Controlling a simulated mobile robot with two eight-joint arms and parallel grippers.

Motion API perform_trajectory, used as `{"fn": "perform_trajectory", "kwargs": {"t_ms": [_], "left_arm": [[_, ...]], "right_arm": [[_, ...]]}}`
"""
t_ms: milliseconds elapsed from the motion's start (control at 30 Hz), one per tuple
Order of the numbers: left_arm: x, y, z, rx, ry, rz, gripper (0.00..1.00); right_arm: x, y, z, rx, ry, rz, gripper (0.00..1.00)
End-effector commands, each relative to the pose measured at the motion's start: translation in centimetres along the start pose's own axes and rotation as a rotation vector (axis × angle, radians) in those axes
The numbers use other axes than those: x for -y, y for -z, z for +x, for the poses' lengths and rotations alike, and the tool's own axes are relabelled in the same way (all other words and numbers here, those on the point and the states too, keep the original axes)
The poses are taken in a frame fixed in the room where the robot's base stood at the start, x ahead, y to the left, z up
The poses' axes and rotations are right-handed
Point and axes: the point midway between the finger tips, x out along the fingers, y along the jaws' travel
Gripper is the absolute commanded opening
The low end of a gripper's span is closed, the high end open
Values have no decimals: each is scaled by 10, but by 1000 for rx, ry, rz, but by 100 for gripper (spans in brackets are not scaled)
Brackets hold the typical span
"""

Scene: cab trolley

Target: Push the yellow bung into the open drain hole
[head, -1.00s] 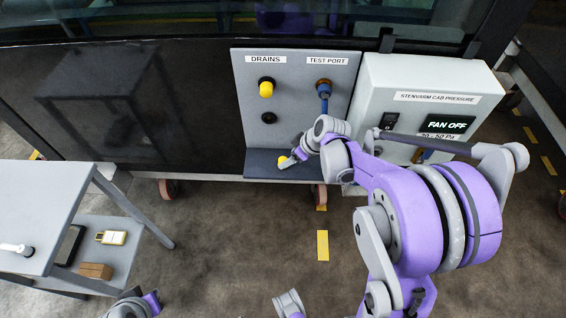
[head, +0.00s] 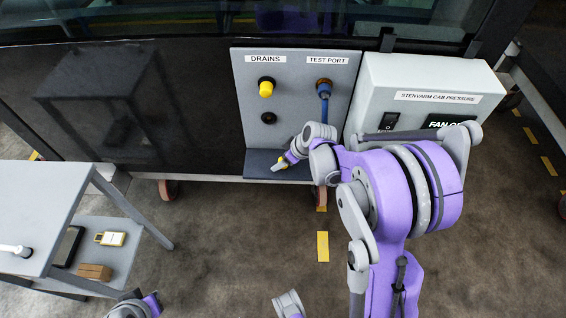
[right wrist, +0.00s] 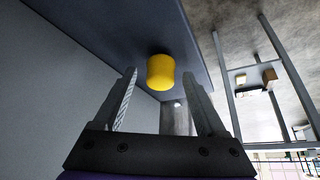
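The yellow bung (head: 279,165) stands on the dark shelf (head: 257,171) below the drain panel, partly hidden by my right gripper (head: 287,161). In the right wrist view the bung (right wrist: 160,72) lies ahead of and between the spread fingers of my right gripper (right wrist: 164,92), with gaps on both sides. The gripper is open and empty. The open drain hole (head: 268,118) is the dark lower one under the DRAINS label. The upper drain holds another yellow bung (head: 266,88). My left gripper is not clearly in view.
A blue hose hangs from the test port (head: 324,88) right of the drains. The white cab pressure box (head: 421,80) stands further right, partly behind my arm. A grey trolley (head: 45,185) with small items is at the left. Floor between is clear.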

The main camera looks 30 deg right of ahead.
Motion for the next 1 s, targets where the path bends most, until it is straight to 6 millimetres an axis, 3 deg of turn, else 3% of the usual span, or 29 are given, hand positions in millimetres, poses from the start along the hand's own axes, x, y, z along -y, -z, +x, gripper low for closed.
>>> {"fn": "perform_trajectory", "kwargs": {"t_ms": [67, 400, 767, 1000], "left_arm": [[0, 0, 0, 0, 0, 0, 0], [0, 0, 0, 0, 0, 0, 0], [0, 1, -1, 0, 0, 0, 0], [0, 5, -8, -3, 0, 0, 0]], "right_arm": [[0, 0, 0, 0, 0, 0, 61], [0, 0, 0, 0, 0, 0, 0], [0, 3, -5, 0, 0, 0, 0], [0, 25, -43, -1, -1, 1, 0]]}}
